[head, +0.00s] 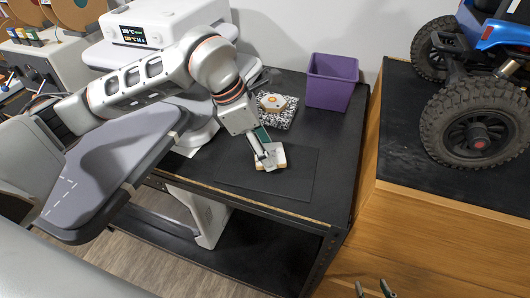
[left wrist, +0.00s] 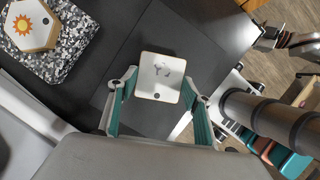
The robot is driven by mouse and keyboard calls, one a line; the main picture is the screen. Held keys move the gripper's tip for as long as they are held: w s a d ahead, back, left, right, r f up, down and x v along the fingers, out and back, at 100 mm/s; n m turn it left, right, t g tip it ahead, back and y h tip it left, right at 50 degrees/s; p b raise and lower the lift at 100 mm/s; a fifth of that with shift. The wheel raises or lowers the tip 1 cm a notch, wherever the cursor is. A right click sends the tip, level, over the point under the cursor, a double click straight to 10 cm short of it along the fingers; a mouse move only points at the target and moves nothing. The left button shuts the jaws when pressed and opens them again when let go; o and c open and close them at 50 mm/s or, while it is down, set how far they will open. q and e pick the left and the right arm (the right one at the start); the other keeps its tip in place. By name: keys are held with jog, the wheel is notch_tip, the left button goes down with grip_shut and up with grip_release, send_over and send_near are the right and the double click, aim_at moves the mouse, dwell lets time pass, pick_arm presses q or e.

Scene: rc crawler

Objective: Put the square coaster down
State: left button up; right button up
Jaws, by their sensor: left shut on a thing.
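The square coaster (head: 275,158) has a white top and wood-coloured edges, and shows below my left gripper in the head view. In the left wrist view the coaster (left wrist: 160,92) has a grey print and a small dark dot, with a fingertip at each side. My left gripper (left wrist: 160,84) is shut on it. The coaster is over a thin dark mat (head: 295,183) on the black table; I cannot tell whether it touches it. My right gripper (head: 373,289) shows only its two fingertips at the bottom edge of the head view, apart, with nothing seen between them.
A hexagonal coaster with a sun print (head: 273,102) lies on a speckled slab (head: 281,119) behind the mat. A purple bin (head: 331,82) stands at the back right. A blue crawler (head: 477,122) stands on the higher wooden bench at right. The mat's right part is clear.

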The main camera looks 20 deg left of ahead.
pick_arm(q)
jog(key=shift+f, duration=1)
jog(key=shift+f, duration=0.2)
jog(key=o, duration=1.1)
jog(key=shift+r, duration=0.1)
jog(key=shift+r, duration=0.2)
jog(key=v, duration=1.1)
jog(key=shift+r+b, duration=0.4)
jog(key=shift+b, duration=0.05)
jog(key=shift+a, duration=0.1)
